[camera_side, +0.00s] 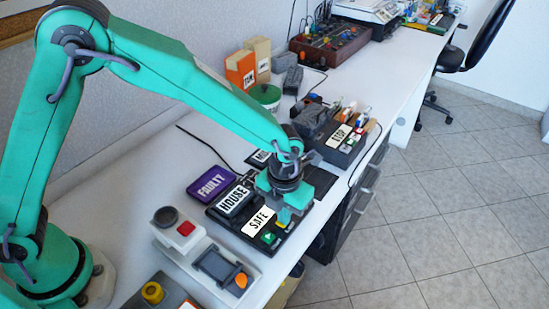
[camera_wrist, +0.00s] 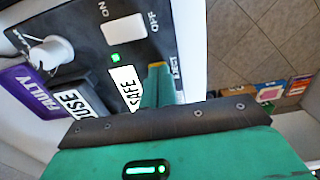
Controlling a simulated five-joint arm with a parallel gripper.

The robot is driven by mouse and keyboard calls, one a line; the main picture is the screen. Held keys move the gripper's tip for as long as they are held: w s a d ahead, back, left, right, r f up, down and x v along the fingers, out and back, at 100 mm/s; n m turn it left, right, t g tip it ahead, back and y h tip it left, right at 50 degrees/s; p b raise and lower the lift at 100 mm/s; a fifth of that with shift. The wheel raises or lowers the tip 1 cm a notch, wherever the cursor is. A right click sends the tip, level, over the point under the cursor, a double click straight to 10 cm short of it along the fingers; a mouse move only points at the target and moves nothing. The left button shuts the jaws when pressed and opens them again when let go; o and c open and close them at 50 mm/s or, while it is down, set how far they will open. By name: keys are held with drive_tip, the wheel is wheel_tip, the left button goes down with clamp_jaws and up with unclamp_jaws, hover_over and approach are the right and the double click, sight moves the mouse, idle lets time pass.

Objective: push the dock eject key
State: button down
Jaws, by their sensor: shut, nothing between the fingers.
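The black dock (camera_side: 222,217) lies on the white bench with cartridges labelled HOUSE (camera_side: 233,202) and SAFE (camera_side: 258,220) standing in it. The SAFE label also shows in the wrist view (camera_wrist: 126,88). My gripper (camera_side: 285,213) is shut and empty, pointing down over the dock's right end. In the wrist view my gripper (camera_wrist: 157,78) is beside the EJECT lettering (camera_wrist: 175,69). A yellow patch (camera_side: 282,225), likely the eject key, shows at the fingertips, mostly hidden by them. I cannot tell whether they touch it.
The dock's white ON/OFF switch (camera_wrist: 124,29) and knob (camera_wrist: 52,52) are nearby. A purple FAULTY cartridge (camera_side: 211,184) lies behind the dock. A grey device with an orange button (camera_side: 241,280) stands in front.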

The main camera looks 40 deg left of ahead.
wheel_tip(320, 180, up, 14)
drive_tip(key=shift+f, duration=0.15)
idle(0.5)
idle(0.6)
drive_tip(key=s+a+r+n+t, duration=0.1)
drive_tip(key=s+a+r+n, duration=0.25)
drive_tip(key=a+n, duration=0.5)
drive_tip(key=s+a+r+n+t, duration=0.25)
drive_tip(key=a+r+n, duration=0.25)
drive_tip(key=a+n, duration=0.3)
drive_tip(key=s+a+n+t, duration=0.2)
drive_tip(key=s+a+n, duration=0.6)
drive_tip(key=n, duration=1.1)
drive_tip(key=shift+s+a, duration=0.35)
drive_tip(key=shift+s, duration=0.9)
